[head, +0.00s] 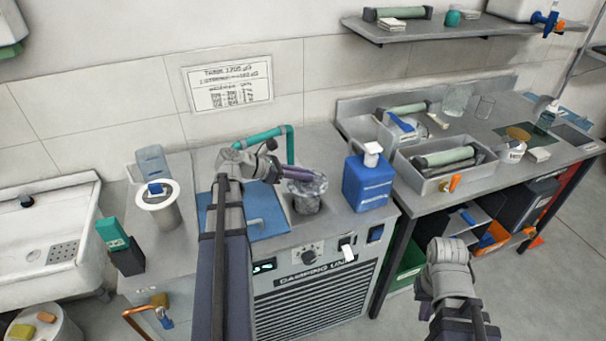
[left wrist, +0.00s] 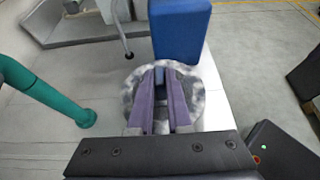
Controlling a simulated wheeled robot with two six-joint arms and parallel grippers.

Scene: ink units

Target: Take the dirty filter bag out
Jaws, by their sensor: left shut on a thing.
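The dirty filter bag (head: 308,187) is grey and mottled with a wide round rim. It stands upright at a dark opening in the top of the grey unit (head: 340,217); I cannot tell how far down its lower end sits. My left gripper (head: 283,175) reaches it from the left and is shut on its rim. In the left wrist view the two purple fingers (left wrist: 163,100) lie across the bag's mottled rim (left wrist: 196,103). My right gripper (head: 447,250) is over the floor in front of the right bench, away from the bag; its fingertips cannot be made out.
A blue canister (head: 368,182) stands close right of the bag. A teal pipe (head: 289,148) rises behind it. A blue mat (head: 262,212) lies to its left. A white-rimmed metal pot (head: 163,213) stands further left. A grey tray (head: 432,181) sits on the right bench.

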